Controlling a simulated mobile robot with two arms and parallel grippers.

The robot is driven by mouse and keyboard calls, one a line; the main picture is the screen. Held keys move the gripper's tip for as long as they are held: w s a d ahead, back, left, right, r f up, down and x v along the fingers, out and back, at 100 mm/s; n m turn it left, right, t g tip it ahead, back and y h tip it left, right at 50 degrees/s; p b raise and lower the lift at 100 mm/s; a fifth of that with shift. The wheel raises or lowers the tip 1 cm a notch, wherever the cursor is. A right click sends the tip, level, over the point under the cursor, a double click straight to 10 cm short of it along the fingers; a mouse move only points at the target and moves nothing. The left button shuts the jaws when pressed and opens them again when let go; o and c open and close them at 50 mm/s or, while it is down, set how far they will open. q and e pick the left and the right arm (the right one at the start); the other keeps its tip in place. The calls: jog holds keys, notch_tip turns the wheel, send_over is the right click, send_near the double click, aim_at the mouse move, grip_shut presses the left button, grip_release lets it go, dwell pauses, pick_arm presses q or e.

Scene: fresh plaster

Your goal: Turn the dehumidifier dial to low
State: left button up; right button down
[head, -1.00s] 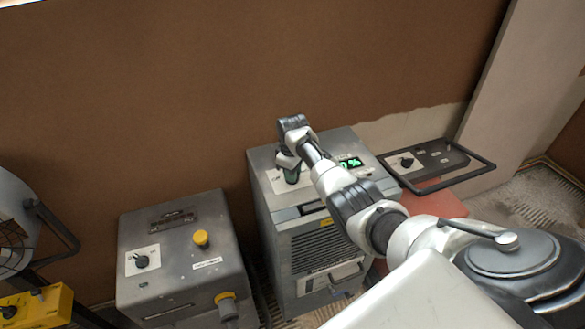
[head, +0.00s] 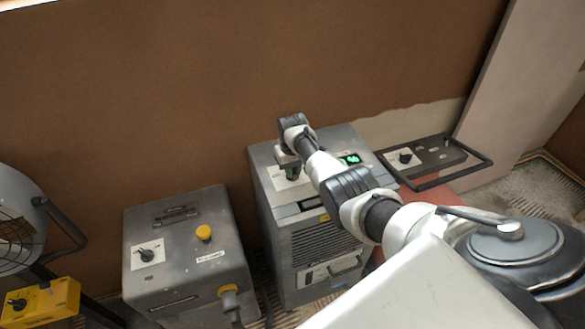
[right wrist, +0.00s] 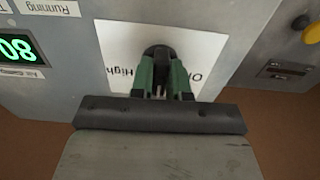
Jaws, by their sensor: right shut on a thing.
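The dehumidifier (head: 312,240) is the tall grey cabinet in the middle of the head view, with a green lit display (head: 350,159) on its top. In the right wrist view the display (right wrist: 18,48) is cut off by the left edge. My right gripper (head: 290,170) reaches down to the white dial label (head: 281,183). In the right wrist view its green-sided fingers (right wrist: 160,75) are shut on the dark dial (right wrist: 159,52), which they mostly hide. The words "High" and part of "Off" show on the label; the dial's pointer is hidden. My left gripper is not in view.
A grey box (head: 186,255) with a dial and a yellow button stands to the left. A panel with a dial and a black handle frame (head: 437,160) is to the right. A fan (head: 20,225) and a yellow box (head: 40,303) are at far left.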

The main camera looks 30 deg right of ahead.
jog(key=shift+w, duration=0.1)
dwell(0.4)
jog(key=c, duration=1.1)
grip_release()
jog(key=shift+r, duration=0.1)
jog(key=shift+r, duration=0.3)
notch_tip(320, 180, up, 10)
